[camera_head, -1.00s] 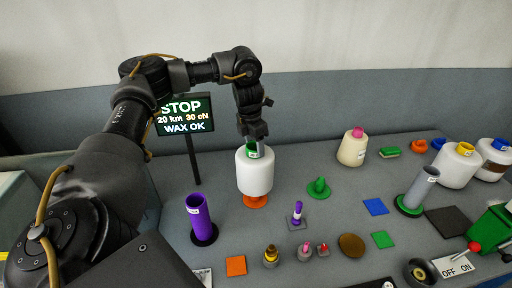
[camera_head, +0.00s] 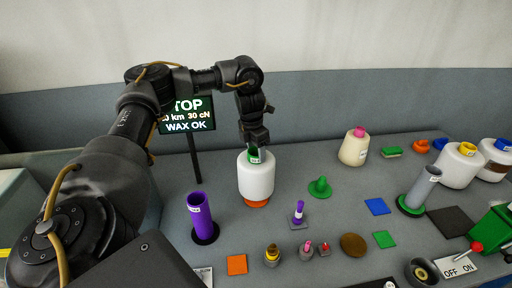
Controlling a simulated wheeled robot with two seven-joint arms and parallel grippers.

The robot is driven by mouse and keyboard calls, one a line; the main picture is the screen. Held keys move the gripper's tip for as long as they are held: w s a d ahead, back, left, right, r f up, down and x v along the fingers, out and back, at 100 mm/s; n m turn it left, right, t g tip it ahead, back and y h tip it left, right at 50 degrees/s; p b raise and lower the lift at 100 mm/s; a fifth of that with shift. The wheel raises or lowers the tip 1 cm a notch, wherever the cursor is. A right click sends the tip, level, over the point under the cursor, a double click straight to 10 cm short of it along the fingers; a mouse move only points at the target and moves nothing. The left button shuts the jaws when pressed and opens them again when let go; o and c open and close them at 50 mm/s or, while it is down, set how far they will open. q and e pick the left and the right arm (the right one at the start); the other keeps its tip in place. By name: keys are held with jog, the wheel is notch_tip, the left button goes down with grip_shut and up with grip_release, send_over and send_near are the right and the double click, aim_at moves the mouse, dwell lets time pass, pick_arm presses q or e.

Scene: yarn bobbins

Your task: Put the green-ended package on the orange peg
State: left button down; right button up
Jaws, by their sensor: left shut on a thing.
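The green-ended package (camera_head: 256,178) is a white yarn bobbin with a green tube end at its top. It stands upright, directly over the orange peg (camera_head: 256,203). Only the peg's round orange base shows below it; the rest of the peg is hidden. My left gripper (camera_head: 254,148) points down from above and is shut on the green tube end. Whether the package rests fully on the base I cannot tell. My right gripper is not in view.
A purple tube (camera_head: 200,215) stands left of the package. A green peg (camera_head: 320,187) and a small purple-tipped cone (camera_head: 298,213) stand to the right. A sign (camera_head: 187,115) stands behind. A cream bobbin (camera_head: 354,147) and a grey tube (camera_head: 420,188) stand further right.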

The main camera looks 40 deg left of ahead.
pick_arm(q)
jog(key=shift+f+b, duration=1)
jog(key=shift+f, duration=1.5)
jog(key=shift+c, duration=2.4)
grip_release()
jog(key=shift+d, duration=0.1)
jog(key=shift+o, duration=0.2)
jog(key=shift+s+f, duration=0.1)
jog(key=shift+r, duration=0.55)
notch_tip(320, 180, up, 10)
jog(key=p, duration=0.1)
send_over(256, 161)
jog(key=a, duration=0.2)
jog(key=shift+w+a+f, duration=0.1)
jog(key=shift+w, duration=0.3)
